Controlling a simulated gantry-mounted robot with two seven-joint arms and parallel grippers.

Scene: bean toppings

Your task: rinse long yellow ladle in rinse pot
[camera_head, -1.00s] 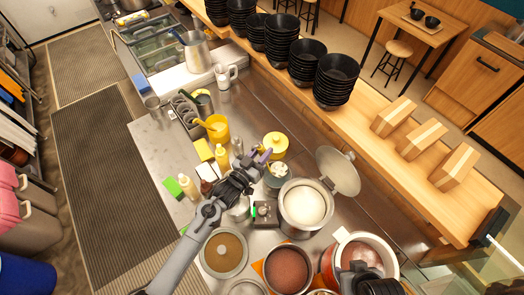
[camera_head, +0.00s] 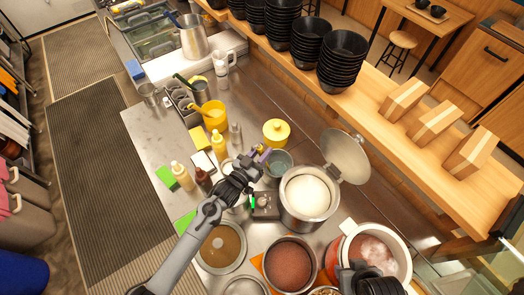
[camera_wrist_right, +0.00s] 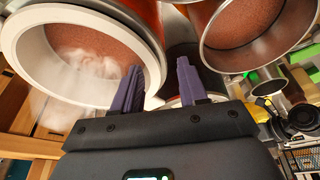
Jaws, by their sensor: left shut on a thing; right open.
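My left gripper (camera_head: 264,154) is shut beside a small metal pot (camera_head: 281,159) with greenish water, which looks like the rinse pot. A small bit of yellow shows at the fingertips, probably the long yellow ladle; its bowl and most of its length are hidden, so I cannot tell whether it is in the water. My right gripper (camera_wrist_right: 158,86) is open and empty, in front of the red pot with a white rim (camera_wrist_right: 152,50). In the head view the right gripper shows only partly, at the bottom right beside this steaming pot (camera_head: 343,252).
A large pot (camera_head: 308,218) of white food with an open lid (camera_head: 351,166) stands right of the rinse pot. Pots of brown (camera_head: 222,245) and reddish (camera_head: 289,266) food stand in front. A yellow lidded pot (camera_head: 276,132), bottles and a yellow container (camera_head: 214,116) stand behind.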

